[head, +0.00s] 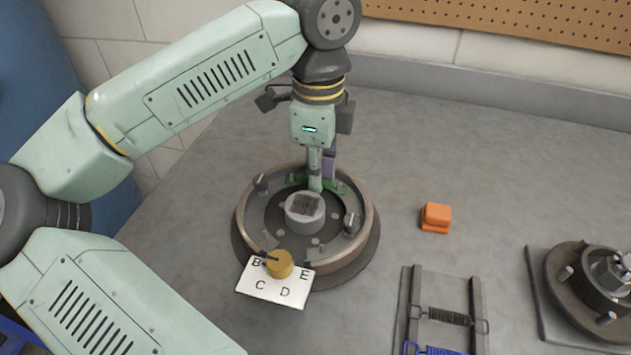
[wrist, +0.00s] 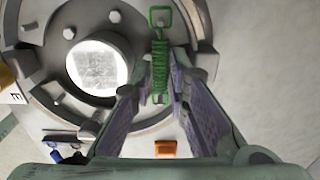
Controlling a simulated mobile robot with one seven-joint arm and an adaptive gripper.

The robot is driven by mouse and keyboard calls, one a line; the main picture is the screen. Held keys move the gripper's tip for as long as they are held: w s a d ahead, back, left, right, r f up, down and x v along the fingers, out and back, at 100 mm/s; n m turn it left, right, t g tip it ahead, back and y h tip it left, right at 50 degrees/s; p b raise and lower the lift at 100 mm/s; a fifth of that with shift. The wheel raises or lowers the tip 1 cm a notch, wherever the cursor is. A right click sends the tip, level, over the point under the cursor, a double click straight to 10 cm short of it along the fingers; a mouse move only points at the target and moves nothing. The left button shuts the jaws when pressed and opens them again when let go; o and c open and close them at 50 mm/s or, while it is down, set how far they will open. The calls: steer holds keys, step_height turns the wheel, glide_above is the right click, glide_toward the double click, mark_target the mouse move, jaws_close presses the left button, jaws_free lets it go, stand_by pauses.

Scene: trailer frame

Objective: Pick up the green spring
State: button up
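The green spring (wrist: 160,58) lies on the round grey brake drum assembly (wrist: 40,72), beside its bright central hub. In the head view the spring (head: 336,186) shows at the drum's (head: 368,225) far side, partly hidden behind my gripper (head: 316,186). My gripper points down there, with its tips low at the drum. In the wrist view my gripper (wrist: 161,70) has one finger on each side of the spring. The fingers stand apart, and narrow gaps seem to show beside the coils; contact at the tips is hard to judge.
A white lettered card (head: 262,290) with a yellow knob (head: 280,264) sits at the drum's front edge. An orange block (head: 436,217) lies to the right. A metal frame with black and blue springs (head: 412,300) and another hub (head: 600,285) are at the lower right. The back right counter is clear.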

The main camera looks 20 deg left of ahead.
mark_target(323, 180)
jaws_close()
steer(key=shift+r+p, duration=0.35)
steer(key=shift+r, duration=0.25)
steer(key=shift+d+r+p, duration=0.2)
steer(key=shift+r, duration=0.4)
steer(key=shift+d+r+p, duration=0.15)
steer(key=shift+d+r, duration=0.05)
steer(key=shift+r, duration=0.35)
steer(key=d, duration=0.5)
steer(key=d+b, duration=0.1)
steer(key=d, duration=0.5)
steer(key=d+b, duration=0.1)
steer(key=d, duration=0.5)
steer(key=shift+d+r, duration=0.15)
steer(key=shift+r, duration=0.15)
step_height(323, 180, up, 2)
steer(key=shift+r+p, duration=0.15)
steer(key=shift+p, duration=0.7)
